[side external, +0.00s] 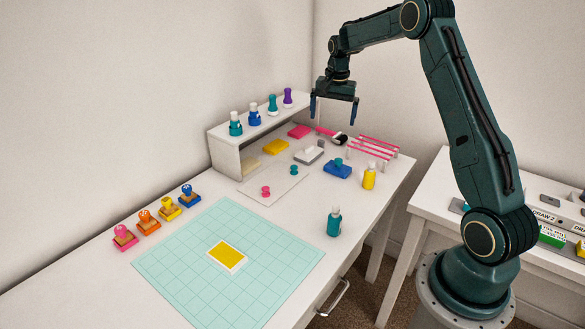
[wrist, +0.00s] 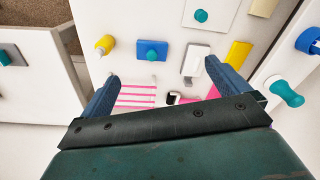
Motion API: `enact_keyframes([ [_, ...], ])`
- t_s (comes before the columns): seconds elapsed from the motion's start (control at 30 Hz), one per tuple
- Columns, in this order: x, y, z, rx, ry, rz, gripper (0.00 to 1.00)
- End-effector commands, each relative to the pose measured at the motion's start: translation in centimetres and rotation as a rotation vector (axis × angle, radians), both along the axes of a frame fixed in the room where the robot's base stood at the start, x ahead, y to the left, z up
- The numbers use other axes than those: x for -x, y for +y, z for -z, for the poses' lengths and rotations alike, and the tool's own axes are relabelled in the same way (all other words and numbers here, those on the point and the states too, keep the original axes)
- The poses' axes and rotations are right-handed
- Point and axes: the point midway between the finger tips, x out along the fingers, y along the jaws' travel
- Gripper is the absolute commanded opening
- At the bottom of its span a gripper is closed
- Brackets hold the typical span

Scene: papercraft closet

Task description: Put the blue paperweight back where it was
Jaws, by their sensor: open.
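The blue paperweight (side external: 337,168) is a low blue block with a teal knob. It rests on the white desk, right of the grey block and left of the yellow bottle; it also shows in the wrist view (wrist: 152,51), ahead of the space between my fingers. My gripper (side external: 333,116) is open and empty, high above the back of the desk; its two blue fingers also show in the wrist view (wrist: 161,75), apart from the paperweight. The frames do not mark the paperweight's earlier place.
A pink striped rack (side external: 373,147), a yellow bottle (side external: 369,177), a grey block (side external: 308,154) and a white board with teal and pink knobs (side external: 272,188) surround it. A shelf (side external: 224,131) holds several bottles. A teal bottle (side external: 334,222) stands near the front edge, beside the cutting mat (side external: 190,255).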

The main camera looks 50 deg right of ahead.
Motion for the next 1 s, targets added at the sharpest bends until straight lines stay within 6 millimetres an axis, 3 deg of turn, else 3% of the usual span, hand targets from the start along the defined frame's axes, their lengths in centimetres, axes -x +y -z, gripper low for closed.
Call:
enact_keyframes([
  [0.03, 0.2, 1.4, -1.7, 0.011, -0.013, -0.039, 1.0],
  [0.2, 1.3, 5.6, -5.8, 0.037, -0.047, -0.16, 1.0],
  [0.5, 5.0, 12.9, -11.6, 0.087, -0.105, -0.376, 1.0],
  [0.8, 10.4, 19.4, -15.2, 0.138, -0.166, -0.586, 1.0],
  [1.0, 14.7, 23.0, -16.4, 0.173, -0.205, -0.727, 1.0],
])
